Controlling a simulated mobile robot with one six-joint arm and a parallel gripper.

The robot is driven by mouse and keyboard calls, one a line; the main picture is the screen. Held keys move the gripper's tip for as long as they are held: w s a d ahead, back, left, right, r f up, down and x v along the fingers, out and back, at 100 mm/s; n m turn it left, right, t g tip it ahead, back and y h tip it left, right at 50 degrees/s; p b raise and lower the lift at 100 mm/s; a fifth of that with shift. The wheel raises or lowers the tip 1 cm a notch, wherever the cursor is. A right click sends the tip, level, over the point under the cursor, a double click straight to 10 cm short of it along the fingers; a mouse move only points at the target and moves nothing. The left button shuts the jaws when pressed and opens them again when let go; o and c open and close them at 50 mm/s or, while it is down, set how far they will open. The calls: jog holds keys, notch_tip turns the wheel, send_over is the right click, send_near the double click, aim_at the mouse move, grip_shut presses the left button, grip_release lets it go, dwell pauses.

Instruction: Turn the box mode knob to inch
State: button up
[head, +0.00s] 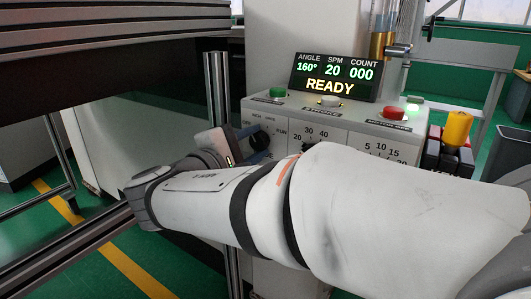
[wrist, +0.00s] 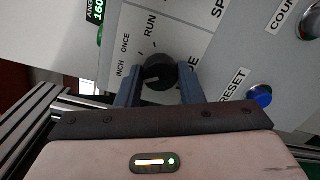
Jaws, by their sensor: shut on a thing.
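The black mode knob (wrist: 158,68) sits on the grey control box (wrist: 225,50), between my two blue-grey fingers. My gripper (wrist: 160,80) is shut on the knob from both sides. In the wrist view the INCH label (wrist: 120,70) is left of the knob, with ONCE and RUN above it. A pale line on the knob points left, close to the INCH side; I cannot tell its exact mark. In the head view my gripper (head: 253,145) is at the box's left front, and the knob (head: 261,139) is partly hidden by it.
The box top carries a display (head: 334,78) reading READY, a green button (head: 278,91) and a red button (head: 395,113). A blue RESET button (wrist: 260,96) is right of my fingers. My arm hides the box's lower front. A yellow-topped part (head: 457,128) stands at the right.

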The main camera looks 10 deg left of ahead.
jog(key=shift+f+m+b, duration=0.1)
jog(key=shift+m+b, duration=0.8)
jog(key=shift+m, duration=0.2)
jog(key=o, duration=1)
jog(key=p+v, duration=0.2)
jog(key=v, duration=0.5)
jog(key=shift+s+a, duration=0.2)
jog(key=shift+s, duration=0.15)
